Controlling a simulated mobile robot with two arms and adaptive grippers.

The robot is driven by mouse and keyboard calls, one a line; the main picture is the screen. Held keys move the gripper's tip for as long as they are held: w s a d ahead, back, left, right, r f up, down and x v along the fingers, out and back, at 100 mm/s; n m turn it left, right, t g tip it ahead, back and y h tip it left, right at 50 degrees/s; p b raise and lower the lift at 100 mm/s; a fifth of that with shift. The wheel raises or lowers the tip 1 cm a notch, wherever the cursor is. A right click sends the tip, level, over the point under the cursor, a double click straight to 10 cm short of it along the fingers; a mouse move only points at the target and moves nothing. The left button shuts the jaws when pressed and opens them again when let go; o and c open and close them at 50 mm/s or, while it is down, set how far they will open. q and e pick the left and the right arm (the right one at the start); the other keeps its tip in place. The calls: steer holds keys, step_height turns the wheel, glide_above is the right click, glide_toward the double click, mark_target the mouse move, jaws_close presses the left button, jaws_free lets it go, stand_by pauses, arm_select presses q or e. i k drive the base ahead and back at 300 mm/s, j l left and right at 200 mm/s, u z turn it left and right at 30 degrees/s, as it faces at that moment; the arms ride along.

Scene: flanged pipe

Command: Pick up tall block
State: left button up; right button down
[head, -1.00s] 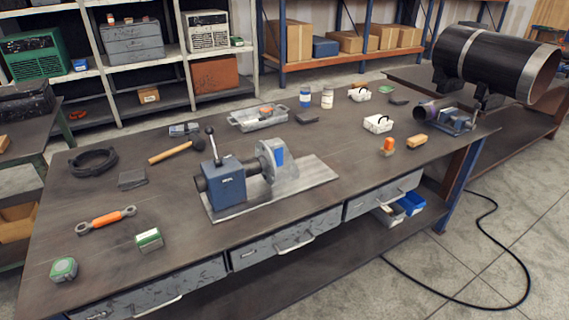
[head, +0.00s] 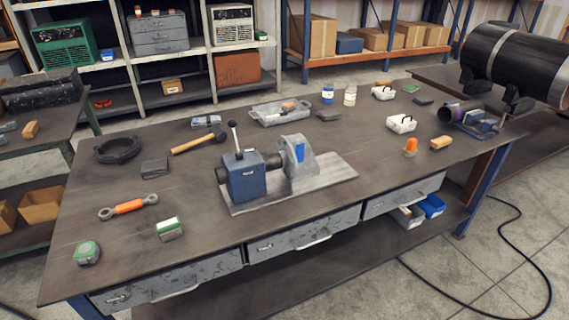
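Nothing on the workbench (head: 330,135) stands out clearly as a tall block, and I cannot tell which item it is. Block-like items are a green and white box (head: 169,229) near the front left edge, a flat dark block (head: 154,167) left of centre, and a tan block (head: 441,143) at the right beside an orange-topped piece (head: 410,147). A blue clamp housing (head: 245,178) with an upright lever stands on a grey plate at the centre, beside a grey flange (head: 298,163). Neither of my grippers is in view.
A hammer (head: 198,141), a black cable coil (head: 118,149), an orange turnbuckle (head: 128,207) and a grey tray (head: 281,113) lie on the bench. A large black pipe (head: 515,65) rests at the far right. The bench's front left has bare room between items.

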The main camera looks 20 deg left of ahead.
mark_target(308, 166)
steer(key=i+l+u, duration=0.15)
steer(key=u, duration=0.2)
steer(key=i+l+u, duration=0.15)
steer(key=u, duration=0.2)
steer(key=i+l+u, duration=0.1)
steer(key=l+u, duration=0.25)
